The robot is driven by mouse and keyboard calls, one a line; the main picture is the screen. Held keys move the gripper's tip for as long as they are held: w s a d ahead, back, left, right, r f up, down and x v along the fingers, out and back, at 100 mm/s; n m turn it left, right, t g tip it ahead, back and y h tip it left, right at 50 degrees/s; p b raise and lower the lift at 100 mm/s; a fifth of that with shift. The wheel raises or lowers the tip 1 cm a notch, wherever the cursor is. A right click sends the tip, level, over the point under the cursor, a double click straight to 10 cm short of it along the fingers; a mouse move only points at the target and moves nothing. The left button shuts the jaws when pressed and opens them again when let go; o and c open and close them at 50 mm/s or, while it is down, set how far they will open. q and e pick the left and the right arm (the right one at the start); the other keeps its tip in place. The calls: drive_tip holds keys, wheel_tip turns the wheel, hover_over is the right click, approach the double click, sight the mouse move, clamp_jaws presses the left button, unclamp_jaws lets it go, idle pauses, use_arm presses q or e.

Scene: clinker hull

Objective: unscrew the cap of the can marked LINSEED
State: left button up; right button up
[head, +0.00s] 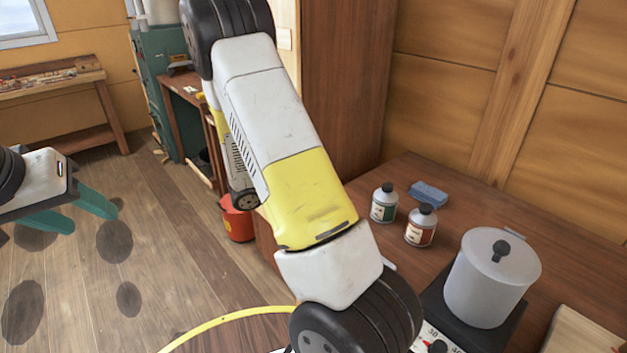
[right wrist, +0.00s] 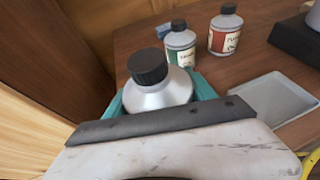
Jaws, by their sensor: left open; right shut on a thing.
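My right gripper (right wrist: 158,100) is shut on a silver-grey can (right wrist: 172,91) with a black cap (right wrist: 147,67), seen in the right wrist view. The cap is on the can, and no label shows on the visible part, so I cannot tell its marking. In the head view my right gripper and this can are hidden. Two similar capped cans stand on the bench: one with a green label (head: 383,205), one with a red label (head: 420,228). Their lettering is too small to read surely. My left gripper (head: 82,212) is open and empty at the left, above the floor.
A blue sponge (head: 429,194) lies behind the cans on the brown bench (head: 393,172). A lidded pot (head: 488,279) stands on a black hotplate (head: 436,300) at the right. A shallow grey tray (right wrist: 250,97) lies on the bench. A red bucket (head: 237,221) stands on the floor.

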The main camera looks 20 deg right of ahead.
drive_tip(key=o, duration=1.2)
clamp_jaws()
